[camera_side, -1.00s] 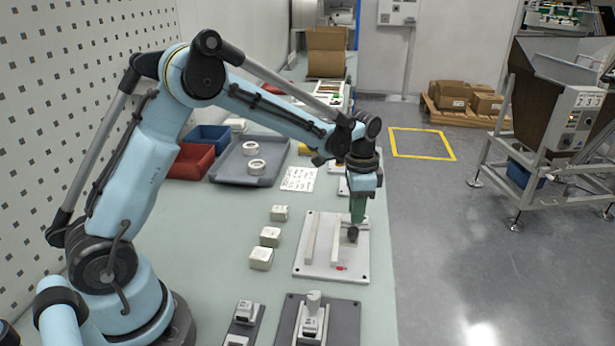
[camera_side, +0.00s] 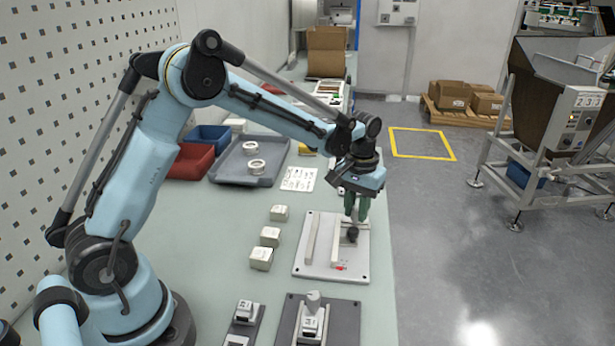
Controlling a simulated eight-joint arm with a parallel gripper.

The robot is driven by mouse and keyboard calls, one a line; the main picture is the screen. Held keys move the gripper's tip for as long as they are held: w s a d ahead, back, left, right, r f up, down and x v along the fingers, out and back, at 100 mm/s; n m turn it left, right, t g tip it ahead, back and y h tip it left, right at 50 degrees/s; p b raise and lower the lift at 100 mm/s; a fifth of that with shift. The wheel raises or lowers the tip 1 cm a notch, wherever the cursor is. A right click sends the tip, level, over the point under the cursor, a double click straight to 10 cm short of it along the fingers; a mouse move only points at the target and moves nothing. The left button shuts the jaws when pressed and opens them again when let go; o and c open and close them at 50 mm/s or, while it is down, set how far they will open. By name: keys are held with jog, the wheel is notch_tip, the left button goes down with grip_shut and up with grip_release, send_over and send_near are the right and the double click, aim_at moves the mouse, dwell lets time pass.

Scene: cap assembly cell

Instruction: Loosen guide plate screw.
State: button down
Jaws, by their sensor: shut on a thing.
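The guide plate (camera_side: 316,266) is a pale plate with two upright cream rails, lying at the right edge of the green bench. The screw shows as a black round knob (camera_side: 351,235) beside the right rail (camera_side: 338,238). My gripper (camera_side: 354,221) points down over the knob, with its two green fingers side by side in this view. It is shut on the knob; the fingertips hide part of it.
Several white blocks (camera_side: 261,258) stand left of the plate. A dark fixture (camera_side: 347,324) lies in front of it. A grey tray (camera_side: 226,172) with white rings is further back. Open floor lies to the right.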

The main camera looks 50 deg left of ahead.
aim_at(357, 208)
jog(key=n, duration=0.5)
jog(key=shift+n, duration=0.4)
dwell(0.3)
jog(key=c, duration=0.9)
grip_release()
jog(key=shift+c, duration=0.2)
notch_tip(357, 208, up, 12)
